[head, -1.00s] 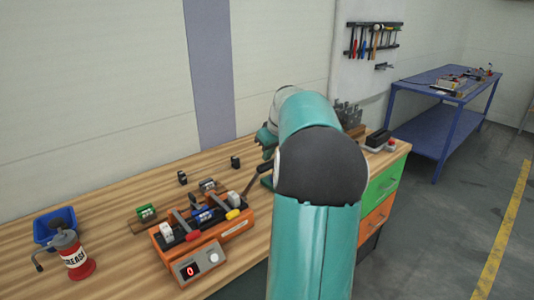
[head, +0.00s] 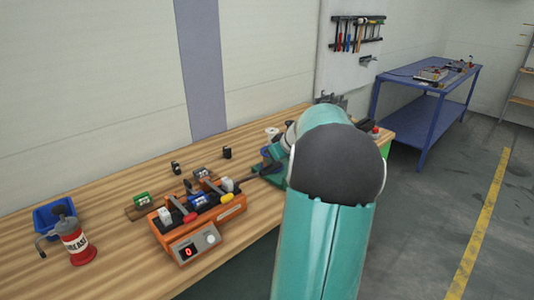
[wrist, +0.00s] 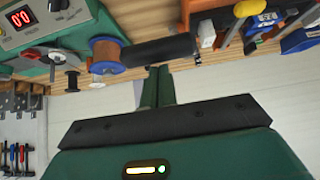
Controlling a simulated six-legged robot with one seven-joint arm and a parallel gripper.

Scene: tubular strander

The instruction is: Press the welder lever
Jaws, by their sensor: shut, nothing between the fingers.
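The welder (head: 232,212) is an orange unit on the wooden bench, with a red digit display, a knob and red and yellow clamp handles. Its lever, with a black grip (head: 266,171), points right and lies at a low slant in the head view. The black grip (wrist: 160,50) also shows in the upside-down wrist view, beside the orange welder body (wrist: 224,14). My gripper (wrist: 158,70) is shut and empty, with its fingertips at the edge of the grip. Contact cannot be told for sure. My arm hides much of the gripper in the head view.
A red grease can (head: 75,244) and a blue bin (head: 54,214) stand at the bench's left end. A copper wire spool (wrist: 109,52) and a green device with a display (wrist: 45,25) are close to the grip. A blue table (head: 425,95) stands further right.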

